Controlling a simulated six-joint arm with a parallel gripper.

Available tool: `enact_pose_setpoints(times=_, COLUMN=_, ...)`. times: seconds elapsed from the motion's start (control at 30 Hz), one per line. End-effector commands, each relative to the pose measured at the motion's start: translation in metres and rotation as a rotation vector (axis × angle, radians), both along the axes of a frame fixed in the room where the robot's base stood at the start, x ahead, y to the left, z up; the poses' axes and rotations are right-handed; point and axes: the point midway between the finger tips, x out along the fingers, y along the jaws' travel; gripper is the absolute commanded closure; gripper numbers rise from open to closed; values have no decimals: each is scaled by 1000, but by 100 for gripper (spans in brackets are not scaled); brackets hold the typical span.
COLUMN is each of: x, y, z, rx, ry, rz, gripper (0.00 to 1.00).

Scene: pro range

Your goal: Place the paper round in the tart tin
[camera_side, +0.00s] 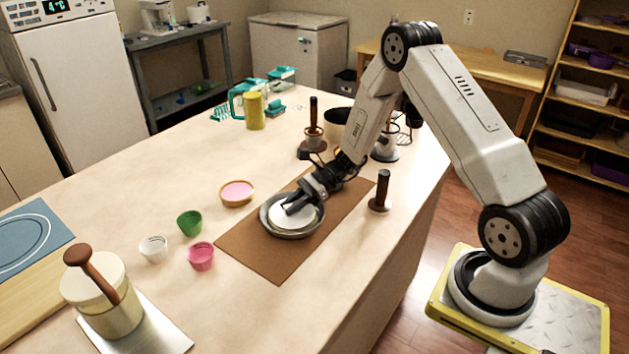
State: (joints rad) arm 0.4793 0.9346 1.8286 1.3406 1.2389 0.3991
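The tart tin (291,235) is a round grey metal dish on a brown mat (258,256) near the middle of the counter. The white paper round (293,228) shows inside the tin's rim as a pale disc. I cannot tell whether it lies flat on the tin's floor or is held just above it. My gripper (292,208) reaches in from the upper right, its fingertips over the tin and at the paper. The fingers hide part of the paper and the tin's far rim. Whether they pinch the paper is too small to tell.
Left of the mat are a tan dish with a pink top (236,192) and green (189,223), white (153,249) and pink (201,257) cups. A dark-handled tamper (381,192) stands right of the mat. A lidded jar (108,300) stands at front left. The counter's front middle is clear.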

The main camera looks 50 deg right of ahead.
Motion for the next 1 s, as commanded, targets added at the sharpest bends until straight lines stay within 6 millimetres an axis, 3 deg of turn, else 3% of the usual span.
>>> enact_pose_setpoints(times=0.03, x=0, y=0, z=0, rx=0, ry=0, rz=0, gripper=65)
enact_pose_setpoints(times=0.1, x=0, y=0, z=0, rx=0, ry=0, rz=0, gripper=43)
enact_pose_setpoints(times=0.6, x=0, y=-1, z=4, rx=0, ry=0, rz=-1, gripper=43)
enact_pose_setpoints(times=1.0, x=-18, y=-44, z=23, rx=-2, ry=-1, rz=-5, gripper=43)
